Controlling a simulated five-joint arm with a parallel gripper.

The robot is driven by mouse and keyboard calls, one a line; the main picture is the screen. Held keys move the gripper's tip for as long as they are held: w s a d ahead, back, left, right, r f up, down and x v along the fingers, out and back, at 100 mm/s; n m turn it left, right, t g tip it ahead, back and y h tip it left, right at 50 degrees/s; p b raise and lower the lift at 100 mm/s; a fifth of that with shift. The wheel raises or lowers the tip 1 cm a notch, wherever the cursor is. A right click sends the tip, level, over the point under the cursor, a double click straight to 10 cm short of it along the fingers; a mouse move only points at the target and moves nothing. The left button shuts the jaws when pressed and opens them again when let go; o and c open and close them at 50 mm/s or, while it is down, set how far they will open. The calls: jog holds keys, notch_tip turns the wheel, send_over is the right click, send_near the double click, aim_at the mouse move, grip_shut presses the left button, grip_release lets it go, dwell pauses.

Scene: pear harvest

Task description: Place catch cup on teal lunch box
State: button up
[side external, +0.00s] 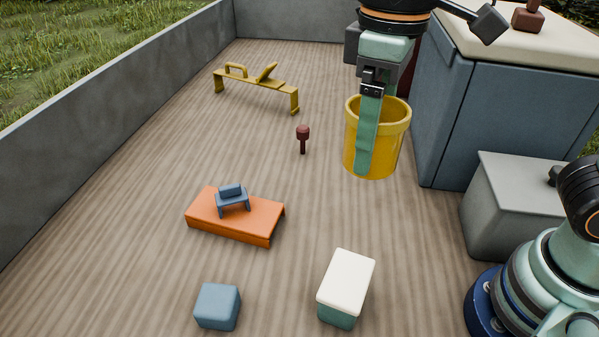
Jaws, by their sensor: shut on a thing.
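A yellow cup (393,150), which looks like the catch cup, is upright in the side external view. My gripper (367,165) points down at it, with one green finger in front of the cup's near wall. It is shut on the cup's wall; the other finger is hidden. Whether the cup is clear of the floor is hard to tell. A box with a white lid and a teal body, the teal lunch box (338,315), stands on the wooden floor at the lower middle, nearer the camera than the cup. Its white top is bare.
A blue block (218,306) stands left of the lunch box. An orange platform (232,218) carries a small blue stand. A dark red peg (303,138) and a yellow bench (256,88) are farther back. A blue cabinet (500,120) and grey box (490,215) stand right.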

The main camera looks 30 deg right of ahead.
aim_at(347, 277)
jog(key=s+a+r+n, duration=0.1)
jog(key=s+a+n, duration=0.2)
jog(key=a, duration=0.1)
jog(key=f, duration=1.9)
jog(key=shift+s+d+f, duration=0.1)
jog(key=shift+s+f, duration=0.1)
jog(key=shift+f, duration=0.15)
jog(key=o, duration=1.1)
